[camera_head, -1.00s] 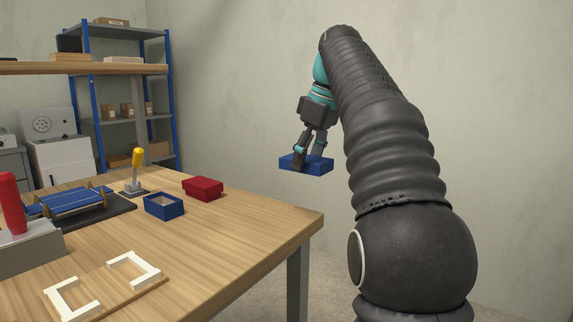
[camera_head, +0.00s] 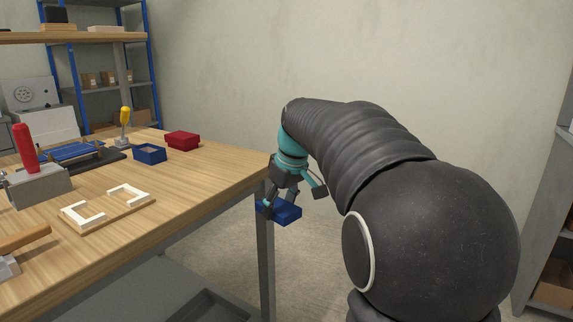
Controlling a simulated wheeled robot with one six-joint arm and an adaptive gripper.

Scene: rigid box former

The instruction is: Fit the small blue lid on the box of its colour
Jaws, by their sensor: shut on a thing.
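My gripper (camera_head: 283,203) is shut on the small blue lid (camera_head: 287,213). It holds the lid in the air just off the right end of the table, near the table leg. The fingers hide part of the lid. The open blue box (camera_head: 150,154) stands on the table towards the back, well to the left of the gripper.
A red box (camera_head: 182,140) stands behind and right of the blue box. A yellow-handled clamp (camera_head: 125,125), a white-cornered wooden jig (camera_head: 108,207) and a red-handled grey block (camera_head: 28,160) are on the table (camera_head: 205,190). Wood between jig and right edge is bare.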

